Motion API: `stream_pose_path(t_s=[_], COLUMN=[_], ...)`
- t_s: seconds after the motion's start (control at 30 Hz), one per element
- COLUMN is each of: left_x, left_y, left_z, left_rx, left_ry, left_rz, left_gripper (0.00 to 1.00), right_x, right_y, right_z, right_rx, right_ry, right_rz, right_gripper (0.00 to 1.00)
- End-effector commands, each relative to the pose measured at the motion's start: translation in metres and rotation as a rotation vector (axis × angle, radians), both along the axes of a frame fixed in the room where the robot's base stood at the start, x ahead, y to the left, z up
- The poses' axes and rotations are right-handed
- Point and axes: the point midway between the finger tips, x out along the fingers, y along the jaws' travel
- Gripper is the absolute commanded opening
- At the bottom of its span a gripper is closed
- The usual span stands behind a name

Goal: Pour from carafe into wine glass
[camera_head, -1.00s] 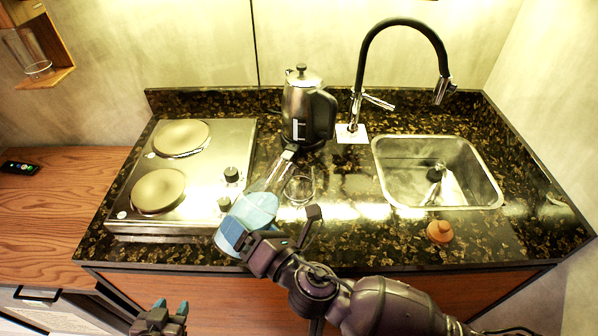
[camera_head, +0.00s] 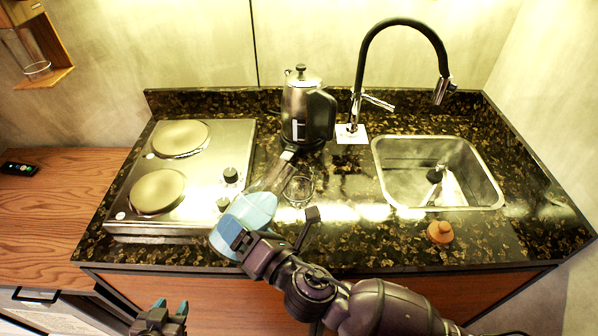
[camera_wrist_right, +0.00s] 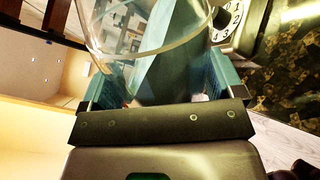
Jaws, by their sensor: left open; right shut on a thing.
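The carafe (camera_head: 250,209) is clear glass with blue liquid in its wide lower part. It is tilted in the head view, its neck pointing up and right to a dark-collared mouth. My right gripper (camera_head: 243,241) is shut on its lower part; the right wrist view shows the glass (camera_wrist_right: 150,45) between the teal fingers. The clear wine glass (camera_head: 299,188) stands on the counter just right of the neck. Whether the mouth is over its rim, I cannot tell. I see no stream. My left gripper (camera_head: 170,308) is open and empty, low in front of the counter.
A two-plate cooktop (camera_head: 205,180) lies left of the carafe. A steel kettle (camera_head: 303,108) stands close behind its mouth. A sink (camera_head: 436,172) with a black tap (camera_head: 362,70) is to the right. An orange-brown stopper-like piece (camera_head: 440,232) sits near the front edge.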

Motion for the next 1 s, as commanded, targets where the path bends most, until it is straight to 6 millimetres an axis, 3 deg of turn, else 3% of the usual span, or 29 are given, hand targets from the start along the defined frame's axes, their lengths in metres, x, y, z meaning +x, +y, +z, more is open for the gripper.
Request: stream_pose_path(t_s=[1.0], left_x=[-0.001], left_y=[0.0], left_z=[0.003], left_rx=[0.0], left_ry=[0.003], left_rz=[0.0], left_gripper=[0.43], right_x=[-0.004], right_y=[0.004], right_z=[0.017], right_rx=[0.075], right_ry=[0.068], right_rz=[0.001], right_gripper=[0.33])
